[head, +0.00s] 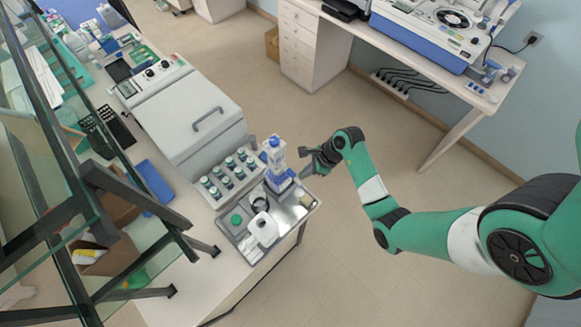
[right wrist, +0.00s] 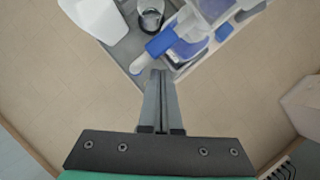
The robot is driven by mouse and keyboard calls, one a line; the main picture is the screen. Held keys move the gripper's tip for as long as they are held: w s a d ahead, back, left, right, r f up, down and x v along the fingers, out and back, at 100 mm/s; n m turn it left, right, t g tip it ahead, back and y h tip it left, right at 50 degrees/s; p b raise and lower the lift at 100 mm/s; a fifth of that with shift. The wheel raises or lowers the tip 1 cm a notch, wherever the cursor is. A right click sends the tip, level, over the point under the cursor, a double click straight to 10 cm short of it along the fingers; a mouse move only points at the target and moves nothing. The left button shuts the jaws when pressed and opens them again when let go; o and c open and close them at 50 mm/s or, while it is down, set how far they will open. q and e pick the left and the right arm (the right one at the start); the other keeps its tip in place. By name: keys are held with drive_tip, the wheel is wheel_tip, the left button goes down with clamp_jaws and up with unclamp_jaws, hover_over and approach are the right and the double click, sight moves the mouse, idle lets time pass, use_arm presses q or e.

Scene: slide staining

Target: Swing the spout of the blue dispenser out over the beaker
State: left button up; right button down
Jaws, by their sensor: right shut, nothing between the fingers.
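The blue dispenser (head: 277,165), a clear bottle with a blue cap and blue base, stands upright at the back corner of the metal tray (head: 282,222). It also shows in the right wrist view (right wrist: 212,12). Its spout (right wrist: 164,42) is blue with a pale tip. The glass beaker (head: 259,201) stands in the tray; in the right wrist view the beaker (right wrist: 151,18) is to the left of the spout's blue part. My right gripper (head: 307,172) is shut and empty, right of the dispenser. Its fingertips (right wrist: 159,74) appear close beside the spout; contact is unclear. My left gripper is out of view.
A white bottle (head: 264,231) and a green-capped jar (head: 237,220) share the tray. Several small vials (head: 228,178) stand in a rack behind it, beside a large grey machine (head: 185,115). Glass shelving (head: 60,150) is at left. Open floor lies right of the bench.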

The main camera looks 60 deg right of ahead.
sight(297, 182)
drive_tip(key=shift+w+a+p, duration=0.1)
drive_tip(key=shift+a+p, duration=0.3)
drive_tip(key=shift+a, duration=0.6)
drive_tip(key=shift+w+a+r+p, duration=0.1)
drive_tip(key=shift+w+a+p, duration=0.3)
drive_tip(key=shift+a, duration=0.5)
drive_tip(key=shift+w+a, duration=0.6)
drive_tip(key=shift+a, duration=0.35)
